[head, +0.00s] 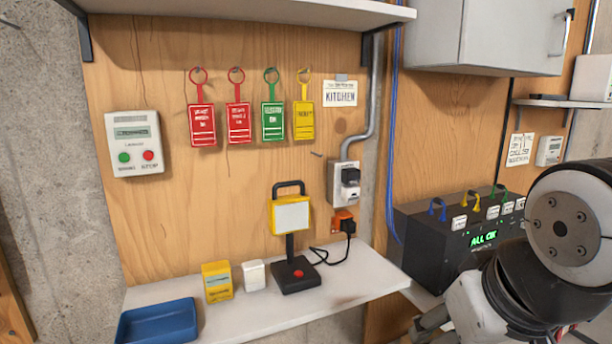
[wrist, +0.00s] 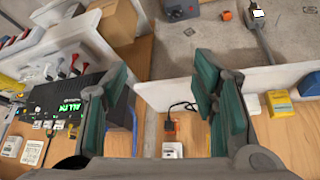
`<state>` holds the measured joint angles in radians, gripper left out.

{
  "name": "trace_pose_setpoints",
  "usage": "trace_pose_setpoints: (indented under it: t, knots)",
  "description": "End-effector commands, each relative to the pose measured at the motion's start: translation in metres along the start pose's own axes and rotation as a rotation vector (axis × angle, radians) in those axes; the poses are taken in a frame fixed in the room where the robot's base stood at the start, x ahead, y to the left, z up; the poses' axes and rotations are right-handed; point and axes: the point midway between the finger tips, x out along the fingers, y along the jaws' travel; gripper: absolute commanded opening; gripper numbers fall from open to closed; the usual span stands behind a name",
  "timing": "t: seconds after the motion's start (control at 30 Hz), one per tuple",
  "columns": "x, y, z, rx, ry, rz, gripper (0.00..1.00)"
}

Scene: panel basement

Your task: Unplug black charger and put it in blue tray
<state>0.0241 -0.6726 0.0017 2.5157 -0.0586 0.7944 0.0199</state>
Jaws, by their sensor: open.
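A black charger (head: 350,176) is plugged into the upper part of a grey wall outlet box (head: 336,184), with a white plug (head: 351,195) just below it. The blue tray (head: 158,322) lies at the left end of the white shelf and looks empty. My gripper (wrist: 163,78) is open and empty in the wrist view, its green-padded fingers wide apart. The outlet box also shows at the bottom of the wrist view (wrist: 172,150); the black charger cannot be made out there. In the head view my arm is at the lower right, away from the outlet.
A second black plug (head: 348,227) sits in an orange socket (head: 341,216), its cord running to a yellow work lamp (head: 290,215). A yellow box (head: 217,282) and a white box (head: 254,275) stand on the shelf (head: 330,283). A black panel box (head: 455,235) is right of the outlet.

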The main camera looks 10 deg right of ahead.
Motion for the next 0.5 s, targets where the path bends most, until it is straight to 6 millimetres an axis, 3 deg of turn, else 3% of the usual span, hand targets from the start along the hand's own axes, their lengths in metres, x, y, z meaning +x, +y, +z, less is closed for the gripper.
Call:
trace_pose_setpoints:
  t: [0.23,0.4,0.5]
  knots:
    - [0.031,0.031,-0.124,-0.022,0.293,0.084,0.53]
    - [0.053,0.037,-0.203,-0.071,0.516,0.062,0.53]
    - [0.066,0.034,-0.239,-0.099,0.643,0.014,0.53]
